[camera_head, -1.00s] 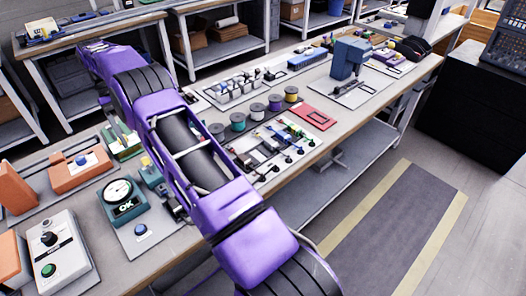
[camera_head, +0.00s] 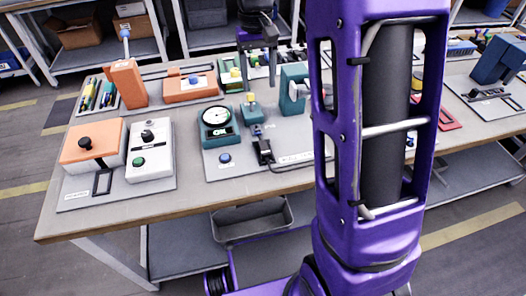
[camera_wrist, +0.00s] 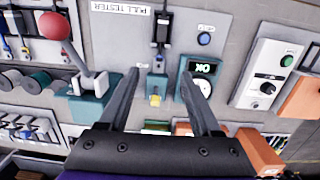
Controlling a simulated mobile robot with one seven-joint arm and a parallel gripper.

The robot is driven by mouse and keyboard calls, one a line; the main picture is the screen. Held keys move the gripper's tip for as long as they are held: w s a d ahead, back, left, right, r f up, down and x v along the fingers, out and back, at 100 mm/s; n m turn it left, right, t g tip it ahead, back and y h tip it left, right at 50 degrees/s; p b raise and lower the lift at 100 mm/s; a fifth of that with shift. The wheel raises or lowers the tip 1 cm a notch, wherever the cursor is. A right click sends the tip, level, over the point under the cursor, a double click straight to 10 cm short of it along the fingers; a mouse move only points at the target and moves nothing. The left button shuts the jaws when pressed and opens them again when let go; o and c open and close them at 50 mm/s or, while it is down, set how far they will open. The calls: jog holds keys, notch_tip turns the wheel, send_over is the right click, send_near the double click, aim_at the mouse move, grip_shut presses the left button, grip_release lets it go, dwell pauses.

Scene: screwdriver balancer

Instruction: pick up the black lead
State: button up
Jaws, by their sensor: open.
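My gripper (camera_head: 258,85) is open and empty above the back middle of the bench. In the wrist view its two dark fingers (camera_wrist: 160,78) stand apart on either side of a small yellow-topped fitting on the pull tester. I cannot single out the black lead for certain. A black clip-like piece (camera_head: 262,150) with a dark cable lies at the front of the pull tester; it also shows in the wrist view (camera_wrist: 162,28), beyond the fingertips. Several dark-bodied leads (camera_wrist: 27,22) show at the upper left of the wrist view, partly cut off. My arm hides part of the bench.
A teal dial gauge reading OK (camera_head: 216,127) stands left of the clip. A white control box (camera_head: 150,150) and orange blocks are further left. A red-knobbed lever (camera_wrist: 55,27) rises left of my gripper in the wrist view. The bench's front strip is clear.

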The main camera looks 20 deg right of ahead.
jog(key=s, duration=0.3)
jog(key=b, duration=0.3)
send_over(263, 145)
jog(key=shift+t, duration=0.4)
notch_tip(263, 145, down, 13)
jog(key=shift+s+d+r, duration=0.15)
jog(key=shift+r, duration=0.05)
jog(key=shift+w+f+b, duration=0.2)
jog(key=shift+f+b, duration=0.4)
jog(key=shift+f, duration=2.3)
grip_shut()
